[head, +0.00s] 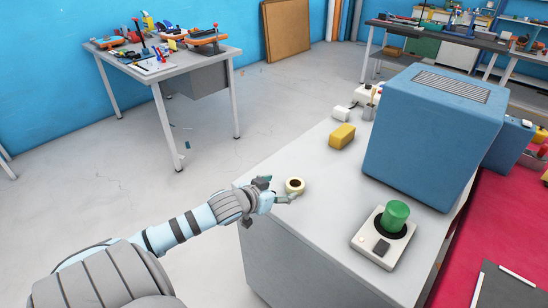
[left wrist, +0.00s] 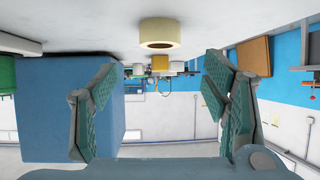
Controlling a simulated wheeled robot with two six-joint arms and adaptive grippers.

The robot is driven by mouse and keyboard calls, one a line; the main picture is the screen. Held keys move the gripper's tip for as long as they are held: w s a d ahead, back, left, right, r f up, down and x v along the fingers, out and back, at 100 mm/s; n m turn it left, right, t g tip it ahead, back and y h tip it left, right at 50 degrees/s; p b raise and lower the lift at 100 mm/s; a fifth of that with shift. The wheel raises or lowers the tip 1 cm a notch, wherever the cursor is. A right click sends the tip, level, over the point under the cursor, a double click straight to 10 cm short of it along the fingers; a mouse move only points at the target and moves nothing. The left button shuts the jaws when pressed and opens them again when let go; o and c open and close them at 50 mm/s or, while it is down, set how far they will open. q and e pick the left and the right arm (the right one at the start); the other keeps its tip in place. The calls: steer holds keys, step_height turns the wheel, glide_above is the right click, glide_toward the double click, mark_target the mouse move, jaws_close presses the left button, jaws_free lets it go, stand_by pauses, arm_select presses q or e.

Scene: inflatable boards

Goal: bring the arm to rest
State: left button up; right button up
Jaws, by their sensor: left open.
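My left arm reaches in from the lower left in the head view. Its gripper (head: 279,190) is open at the left edge of the grey-white counter (head: 322,160). A cream tape roll (head: 295,185) is by the fingertips. In the left wrist view, which is upside down, the two green-padded fingers (left wrist: 161,110) stand wide apart with nothing between them. The tape roll (left wrist: 160,33) lies on the counter ahead of them there. I cannot tell from the head view whether a finger touches the roll. My right gripper is not in view.
On the counter are a large blue box (head: 420,140) with a vent, a device with a green knob (head: 395,215), and a yellow block (head: 342,136). A tool table (head: 200,65) stands at the back left. Open floor (head: 100,195) lies left of the counter.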

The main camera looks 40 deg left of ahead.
arm_select(q)
steer(key=p+v, duration=0.1)
steer(key=v, duration=0.2)
steer(key=shift+r, duration=0.1)
steer(key=shift+w, duration=0.1)
steer(key=s+d+f+m+g, duration=0.1)
steer(key=s+d+f+g, duration=0.35)
steer(key=s+d, duration=0.55)
steer(key=s+d+f+m+g, duration=0.1)
steer(key=s+d+f+g, duration=0.4)
steer(key=s, duration=0.8)
step_height(320, 180, down, 20)
steer(key=s, duration=0.1)
steer(key=s+a+f+g, duration=0.1)
steer(key=s+f, duration=1.2)
steer(key=s, duration=0.1)
steer(key=shift+s+a+f+h, duration=0.15)
steer(key=shift+s+f+h, duration=0.1)
steer(key=shift+s+h, duration=0.05)
